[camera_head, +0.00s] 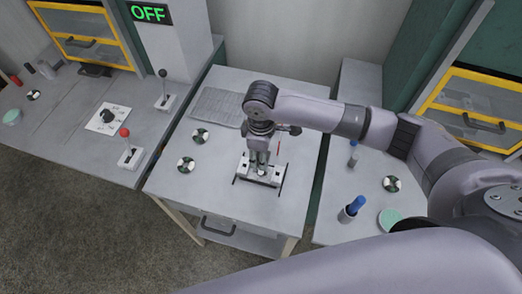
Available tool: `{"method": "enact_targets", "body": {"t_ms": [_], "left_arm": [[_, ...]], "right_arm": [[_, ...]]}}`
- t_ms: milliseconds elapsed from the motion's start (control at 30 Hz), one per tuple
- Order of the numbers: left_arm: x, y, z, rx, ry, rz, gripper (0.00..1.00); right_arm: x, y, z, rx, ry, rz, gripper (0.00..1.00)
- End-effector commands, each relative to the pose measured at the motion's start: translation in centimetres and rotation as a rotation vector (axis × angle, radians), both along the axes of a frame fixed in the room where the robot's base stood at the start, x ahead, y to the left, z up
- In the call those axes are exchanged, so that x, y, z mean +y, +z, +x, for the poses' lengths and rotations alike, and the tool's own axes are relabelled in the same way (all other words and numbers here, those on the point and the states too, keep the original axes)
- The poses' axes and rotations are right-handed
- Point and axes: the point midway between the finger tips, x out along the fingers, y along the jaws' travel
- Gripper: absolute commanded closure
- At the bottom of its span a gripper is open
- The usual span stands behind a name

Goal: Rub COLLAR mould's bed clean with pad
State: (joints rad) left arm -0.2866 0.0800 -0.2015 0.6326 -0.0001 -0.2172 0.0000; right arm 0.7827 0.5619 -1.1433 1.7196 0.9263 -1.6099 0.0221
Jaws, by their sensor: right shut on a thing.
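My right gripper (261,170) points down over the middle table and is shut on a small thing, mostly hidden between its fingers. It is right at a pale metal block, the mould (273,178), set between dark slots in the table top. The fingers cover the middle of the block, so I cannot see its bed. I cannot read a COLLAR label. I cannot tell whether the held thing is the pad. A pale green disc (391,219) lies on the right bench. My left gripper is not in view.
The middle table (215,205) carries round black-and-white pieces (186,165) and a grey ribbed mat (216,107). A cup with a blue-handled tool (352,209) stands on the right bench.

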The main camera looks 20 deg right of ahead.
Motion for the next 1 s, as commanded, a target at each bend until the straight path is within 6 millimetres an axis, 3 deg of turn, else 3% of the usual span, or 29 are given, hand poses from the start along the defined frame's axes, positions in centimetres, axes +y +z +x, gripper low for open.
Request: {"method": "enact_targets", "body": {"t_ms": [400,600,1000], "left_arm": [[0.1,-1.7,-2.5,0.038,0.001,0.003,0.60],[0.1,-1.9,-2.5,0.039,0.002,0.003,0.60],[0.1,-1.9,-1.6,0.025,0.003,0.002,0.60]], "right_arm": [[0.0,-4.4,0.0,0.001,0.000,0.001,0.88],[0.0,-5.8,0.0,0.000,-0.001,0.000,0.88],[0.0,-6.5,0.0,-0.001,0.000,0.000,0.88]]}}
